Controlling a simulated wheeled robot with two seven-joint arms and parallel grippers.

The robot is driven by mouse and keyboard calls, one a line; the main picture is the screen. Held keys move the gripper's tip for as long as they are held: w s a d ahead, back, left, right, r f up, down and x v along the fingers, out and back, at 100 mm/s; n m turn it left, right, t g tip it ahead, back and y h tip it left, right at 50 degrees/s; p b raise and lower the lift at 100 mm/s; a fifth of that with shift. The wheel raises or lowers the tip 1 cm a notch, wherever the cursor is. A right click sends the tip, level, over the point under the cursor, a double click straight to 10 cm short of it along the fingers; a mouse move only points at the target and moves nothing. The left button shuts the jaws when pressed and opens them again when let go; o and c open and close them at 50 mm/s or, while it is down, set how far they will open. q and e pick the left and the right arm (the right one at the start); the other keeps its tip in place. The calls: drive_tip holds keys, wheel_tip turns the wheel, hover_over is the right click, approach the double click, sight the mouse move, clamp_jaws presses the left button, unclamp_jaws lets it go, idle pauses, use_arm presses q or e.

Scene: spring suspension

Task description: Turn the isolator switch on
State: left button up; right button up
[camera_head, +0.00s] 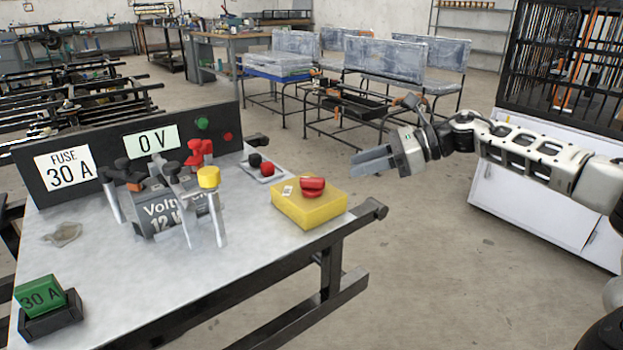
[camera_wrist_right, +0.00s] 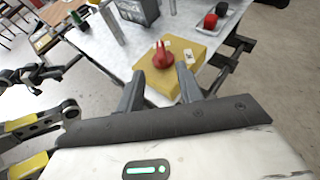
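The isolator switch is a yellow box (camera_head: 308,208) with a red knob (camera_head: 312,186) on top, at the table's right end. In the right wrist view the yellow box (camera_wrist_right: 190,61) and red knob (camera_wrist_right: 162,56) lie ahead of the fingers. My right gripper (camera_head: 357,162) hangs to the right of the switch in the head view, apart from it. In the wrist view the right gripper (camera_wrist_right: 160,82) has its two fingers spread with nothing between them. A 0 V display (camera_head: 151,142) stands on the back panel. I do not see my left gripper.
A dark rail runs along the table's right edge. Floor right of it is clear.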

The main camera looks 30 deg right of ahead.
sight(312, 178)
drive_tip(key=x, duration=1.1)
clamp_jaws()
